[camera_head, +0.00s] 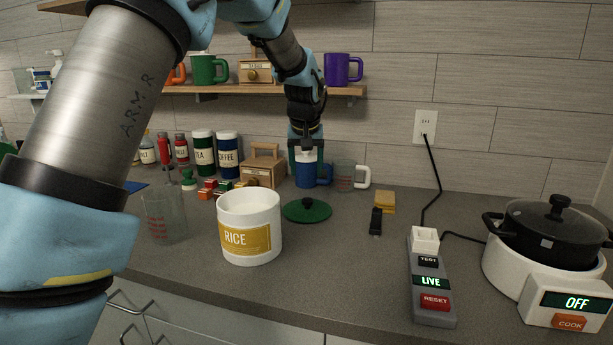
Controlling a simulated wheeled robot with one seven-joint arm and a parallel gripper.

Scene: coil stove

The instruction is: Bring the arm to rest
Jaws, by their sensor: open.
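My gripper (306,145) points down over a blue mug (306,172) at the back of the counter. The gripper is open, and its fingertips are at or just above the mug's rim; I cannot tell whether they touch it.
Near the gripper are a grey mug (345,177), a green lid (306,210), a wooden box (262,170) and a RICE canister (250,228). A shelf (215,89) with a purple mug (342,69) is behind. A black pot (555,232) is at right.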

